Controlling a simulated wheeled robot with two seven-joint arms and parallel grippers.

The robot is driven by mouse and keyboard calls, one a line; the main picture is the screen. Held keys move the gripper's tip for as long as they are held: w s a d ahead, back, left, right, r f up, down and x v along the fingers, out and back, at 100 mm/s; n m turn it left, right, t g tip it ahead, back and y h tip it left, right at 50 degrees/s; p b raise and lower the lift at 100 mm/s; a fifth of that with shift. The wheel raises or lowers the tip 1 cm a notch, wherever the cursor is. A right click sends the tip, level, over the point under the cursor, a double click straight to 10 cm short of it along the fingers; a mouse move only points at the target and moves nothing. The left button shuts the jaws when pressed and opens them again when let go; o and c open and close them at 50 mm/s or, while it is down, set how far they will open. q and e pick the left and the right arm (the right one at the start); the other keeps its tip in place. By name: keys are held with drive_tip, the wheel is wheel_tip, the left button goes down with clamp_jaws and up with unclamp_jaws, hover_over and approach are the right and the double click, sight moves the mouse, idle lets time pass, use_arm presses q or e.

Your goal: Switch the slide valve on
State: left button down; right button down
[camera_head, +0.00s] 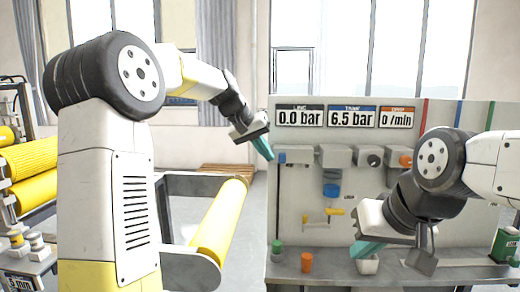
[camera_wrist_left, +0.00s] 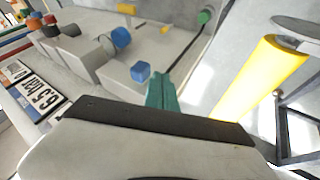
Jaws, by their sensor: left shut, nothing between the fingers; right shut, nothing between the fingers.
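The panel (camera_head: 350,185) carries a row of grey valve blocks. At its left end a small blue block (camera_head: 282,158) sits on a grey body; this may be the slide valve, but no label confirms it. The blue block also shows in the left wrist view (camera_wrist_left: 140,72). My left gripper (camera_head: 263,148) is shut and empty, with its teal fingers just left of the blue block. In the left wrist view the fingers (camera_wrist_left: 162,92) appear beside it; contact cannot be told. My right gripper (camera_head: 368,248) is shut and empty, low before the panel.
Displays read line 0.0 bar (camera_head: 299,117), tank 6.5 bar (camera_head: 351,117) and 0 /min (camera_head: 397,117). A yellow roller (camera_head: 220,222) stands left of the panel. An orange cup (camera_head: 306,262) and a white cup (camera_head: 367,265) stand on the panel's ledge.

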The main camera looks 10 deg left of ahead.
use_arm(q)
drive_tip(key=shift+d, duration=0.55)
drive_tip(key=d, duration=0.6)
drive_tip(key=shift+d, duration=0.3)
